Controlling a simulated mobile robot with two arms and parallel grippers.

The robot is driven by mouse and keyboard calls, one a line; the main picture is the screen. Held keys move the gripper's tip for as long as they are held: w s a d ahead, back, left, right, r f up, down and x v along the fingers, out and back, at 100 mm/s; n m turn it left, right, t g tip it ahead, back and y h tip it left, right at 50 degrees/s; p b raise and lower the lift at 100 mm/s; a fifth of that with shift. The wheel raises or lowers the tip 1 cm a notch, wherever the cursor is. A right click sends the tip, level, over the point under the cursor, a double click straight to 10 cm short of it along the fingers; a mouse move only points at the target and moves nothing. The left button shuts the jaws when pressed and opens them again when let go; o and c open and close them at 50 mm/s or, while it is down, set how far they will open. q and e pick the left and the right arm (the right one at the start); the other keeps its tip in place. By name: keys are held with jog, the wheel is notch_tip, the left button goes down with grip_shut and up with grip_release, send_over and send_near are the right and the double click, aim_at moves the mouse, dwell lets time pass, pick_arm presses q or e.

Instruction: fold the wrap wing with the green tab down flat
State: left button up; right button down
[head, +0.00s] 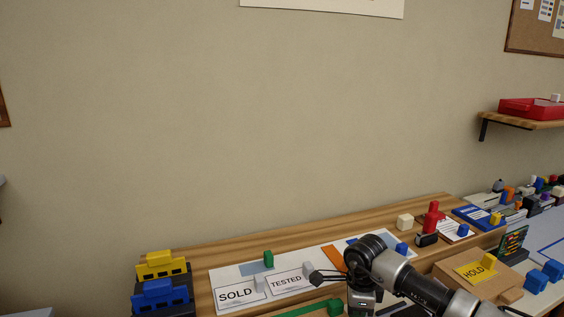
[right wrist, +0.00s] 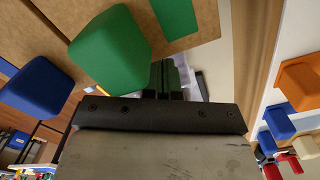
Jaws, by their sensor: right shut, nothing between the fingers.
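In the right wrist view a large green block (right wrist: 110,48) is close to the camera, beside the fingers of my right gripper (right wrist: 170,78). The fingers are shut and empty. Whether they touch the block cannot be told. A brown cardboard-like panel (right wrist: 62,18) lies behind the block, and a flat green piece (right wrist: 163,16) is next to it. In the head view my right arm reaches in from the right over the bench; a green strip (head: 300,309) shows at the bottom edge. Most of the wrap is out of the head view. My left gripper is not in view.
A blue block (right wrist: 38,88) is left of the green one. Blue and yellow racks (head: 160,280) stand left.

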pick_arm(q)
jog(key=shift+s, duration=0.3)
pick_arm(e)
jog(key=shift+d, duration=0.1)
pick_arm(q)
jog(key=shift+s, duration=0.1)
pick_arm(e)
jog(key=shift+w+d+r, duration=0.1)
jog(key=shift+d+r, duration=0.1)
jog(key=shift+r, duration=0.1)
jog(key=shift+w+d+r, duration=0.3)
jog(key=shift+d+r, duration=0.3)
jog(key=shift+d, duration=0.2)
jog(key=shift+w+d+r, duration=0.15)
jog(key=shift+d+r, duration=0.1)
jog(key=shift+d, duration=0.2)
jog(key=shift+w+d+r, duration=0.15)
jog(key=shift+d+r, duration=0.05)
jog(key=shift+d, duration=0.25)
